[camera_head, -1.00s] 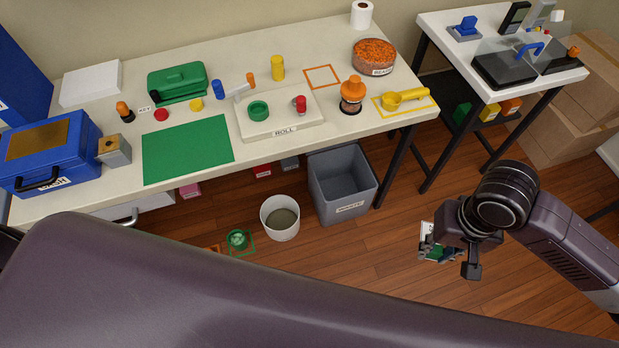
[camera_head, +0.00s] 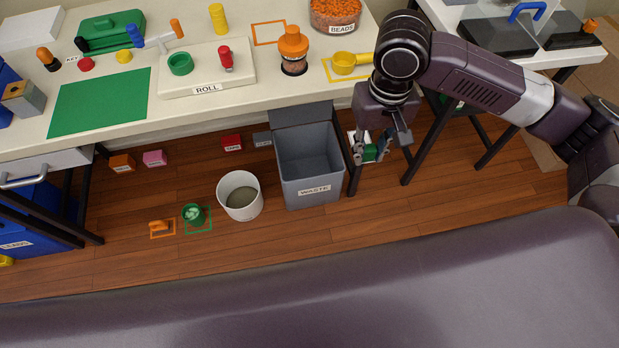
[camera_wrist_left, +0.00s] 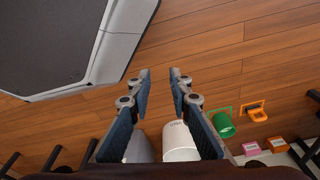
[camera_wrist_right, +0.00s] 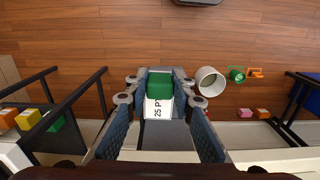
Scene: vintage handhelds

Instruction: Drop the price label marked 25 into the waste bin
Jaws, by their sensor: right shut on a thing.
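The price label (camera_wrist_right: 158,108), white with "25 P" legible and a green part, is held between the fingers of my right gripper (camera_head: 372,150). In the head view its green part (camera_head: 370,153) shows just right of the waste bin. The waste bin (camera_head: 313,193) is grey, marked WASTE, and stands open-topped on the floor under the table's front edge, with a dark panel behind its opening. In the right wrist view, grey surfaces behind the label look like the bin, partly hidden. My left gripper (camera_wrist_left: 163,75) is open and empty over the floor; it is not in the head view.
A white bucket (camera_head: 240,198) stands left of the bin, with a green cup (camera_head: 194,214) beyond it. The table (camera_head: 110,142) and its black leg (camera_head: 355,178) are close to the right gripper. Floor in front is clear.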

